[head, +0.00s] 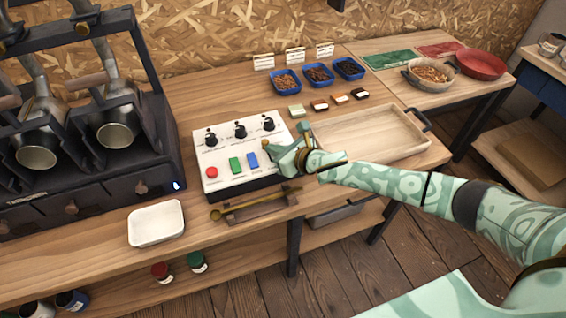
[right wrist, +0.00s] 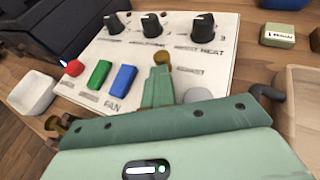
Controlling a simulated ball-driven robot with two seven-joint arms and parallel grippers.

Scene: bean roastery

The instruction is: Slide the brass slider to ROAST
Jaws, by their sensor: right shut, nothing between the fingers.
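The white control panel (head: 225,150) stands on the bench with black knobs, a red button and green and blue rocker switches. A small round brass slider knob (right wrist: 163,58) shows in the right wrist view, right of the blue switch (right wrist: 122,80). My right gripper (head: 273,152) is shut and empty over the panel's right part. Its fingertips (right wrist: 160,76) are at the brass knob; I cannot tell whether they touch it. The fingers hide the area below the knob. Small labels flank it; I cannot read ROAST. My left gripper is not in view.
An empty wooden tray (head: 362,158) lies right of the panel. A brass scoop (head: 235,211) rests on a stand in front, with a white dish (head: 157,240) to its left. The dark roaster (head: 80,190) stands left. Small blocks (head: 320,106) lie behind the tray.

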